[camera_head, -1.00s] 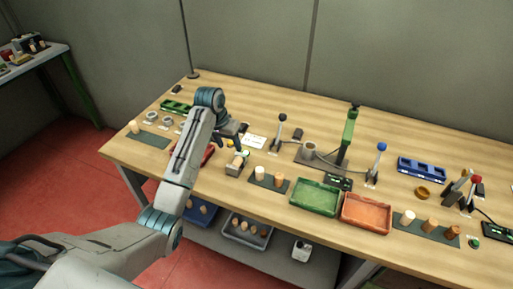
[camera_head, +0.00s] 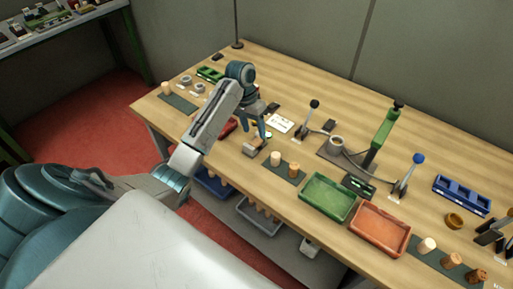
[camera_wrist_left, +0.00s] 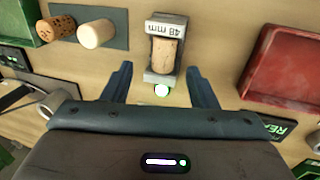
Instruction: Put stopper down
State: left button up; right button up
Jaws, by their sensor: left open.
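My left gripper (camera_wrist_left: 160,84) is open and empty in the left wrist view. A light brown cork stopper (camera_wrist_left: 166,53) lies in a grey block marked "48 mm" (camera_wrist_left: 165,78), just beyond and between the fingertips, and neither finger touches it. In the head view my left gripper (camera_head: 258,131) hangs close above the grey block (camera_head: 252,150) near the table's front edge. The stopper in the block cannot be made out clearly there. My right gripper is not in view.
A dark mat (camera_head: 286,168) with a pale and a brown stopper lies right of the block. Farther right are a green tray (camera_head: 309,197), an orange tray (camera_head: 355,226) and a mat with several stoppers. A red tray (camera_wrist_left: 290,60) is close beside the gripper.

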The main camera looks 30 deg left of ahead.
aim_at(254, 140)
pick_arm(q)
jog(key=shift+f+b, duration=0.3)
jog(key=shift+f, duration=0.35)
jog(key=p+x, duration=0.1)
jog(key=x, duration=0.2)
jog(key=shift+s+a+p, duration=0.15)
jog(key=shift+p, duration=0.15)
jog(key=shift+f, duration=0.35)
jog(key=shift+c, duration=0.2)
jog(key=c, duration=1.1)
jog(key=shift+o, duration=0.3)
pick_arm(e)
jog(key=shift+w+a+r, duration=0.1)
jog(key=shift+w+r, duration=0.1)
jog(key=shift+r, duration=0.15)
pick_arm(q)
jog(key=shift+c, duration=0.2)
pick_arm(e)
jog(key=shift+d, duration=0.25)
